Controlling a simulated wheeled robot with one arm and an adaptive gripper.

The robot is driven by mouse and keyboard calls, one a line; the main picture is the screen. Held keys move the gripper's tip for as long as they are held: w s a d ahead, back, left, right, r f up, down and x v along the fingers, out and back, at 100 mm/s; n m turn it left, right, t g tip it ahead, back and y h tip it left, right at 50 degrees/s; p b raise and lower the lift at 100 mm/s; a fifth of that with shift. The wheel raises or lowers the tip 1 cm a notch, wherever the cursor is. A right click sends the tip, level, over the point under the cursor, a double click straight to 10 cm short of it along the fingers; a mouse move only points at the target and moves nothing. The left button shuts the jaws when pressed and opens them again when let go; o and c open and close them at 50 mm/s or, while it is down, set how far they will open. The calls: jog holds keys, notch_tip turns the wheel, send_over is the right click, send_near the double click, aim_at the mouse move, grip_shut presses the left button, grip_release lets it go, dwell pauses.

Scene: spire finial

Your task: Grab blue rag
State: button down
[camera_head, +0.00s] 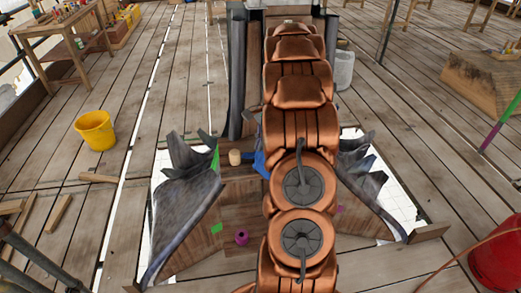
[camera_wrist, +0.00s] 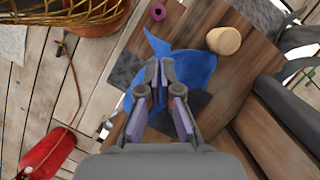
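The blue rag (camera_head: 259,163) shows only in part in the head view, beside my copper-coloured arm, which hides the rest. In the wrist view the crumpled rag (camera_wrist: 195,65) lies on a wooden board, with one corner pointing up the picture. My gripper (camera_wrist: 160,68) is over the rag, with its two fingertips close together in front of the blue cloth. Blue shows around and between the fingers. I cannot tell whether cloth is pinched between the tips. The gripper is hidden by my arm in the head view.
A wooden cylinder (camera_wrist: 223,40) stands close to the rag, and a purple ring (camera_wrist: 157,12) lies nearby. Dark, jagged curved sheets (camera_head: 185,205) flank the board. A yellow bucket (camera_head: 95,130) and a red container (camera_head: 497,253) stand on the plank floor.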

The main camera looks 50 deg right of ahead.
jog(key=shift+r, duration=0.1)
notch_tip(320, 180, up, 9)
jog(key=p, duration=0.3)
